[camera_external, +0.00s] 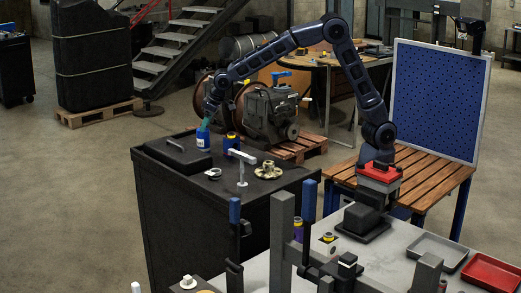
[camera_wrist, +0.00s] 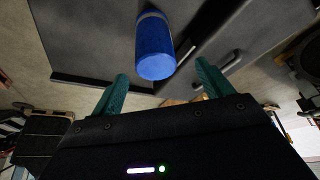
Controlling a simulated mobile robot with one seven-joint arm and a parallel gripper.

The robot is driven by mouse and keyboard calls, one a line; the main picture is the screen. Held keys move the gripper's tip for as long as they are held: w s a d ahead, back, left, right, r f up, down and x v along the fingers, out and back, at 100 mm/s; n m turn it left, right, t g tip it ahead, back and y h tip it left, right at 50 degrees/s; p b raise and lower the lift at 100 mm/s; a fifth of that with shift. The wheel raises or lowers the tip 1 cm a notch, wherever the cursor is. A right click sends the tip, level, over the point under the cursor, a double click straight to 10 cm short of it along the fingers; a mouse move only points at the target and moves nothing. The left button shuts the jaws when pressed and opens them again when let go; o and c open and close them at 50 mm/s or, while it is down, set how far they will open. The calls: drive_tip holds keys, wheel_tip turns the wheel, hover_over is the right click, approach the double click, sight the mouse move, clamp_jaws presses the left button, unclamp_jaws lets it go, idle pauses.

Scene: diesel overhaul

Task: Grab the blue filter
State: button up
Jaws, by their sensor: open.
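The blue filter (camera_external: 203,139) is a blue cylinder standing on the dark cabinet top, near its back edge. In the wrist view the blue filter (camera_wrist: 155,48) shows at the upper middle, beyond the fingertips. My gripper (camera_external: 205,123) is just above or beside the filter's top; the exact gap is hard to tell. In the wrist view my gripper (camera_wrist: 162,75) has its two green fingers wide apart, with nothing between them. The filter lies roughly in line with the opening.
A black box (camera_external: 182,154), a grey T-shaped stand (camera_external: 241,170) and a brass-coloured part (camera_external: 267,171) share the cabinet top (camera_external: 212,187). An engine (camera_external: 270,112) is behind it.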

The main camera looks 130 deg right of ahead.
sight(201, 135)
drive_tip(key=shift+x, duration=1.05)
drive_tip(key=shift+s+d+x, duration=0.1)
drive_tip(key=shift+x, duration=1.2)
drive_tip(key=shift+s+d+x, duration=0.15)
drive_tip(key=shift+x, duration=1.2)
drive_tip(key=shift+r, duration=0.1)
drive_tip(key=c, duration=1.3)
drive_tip(key=shift+o, duration=0.2)
drive_tip(key=shift+r, duration=0.1)
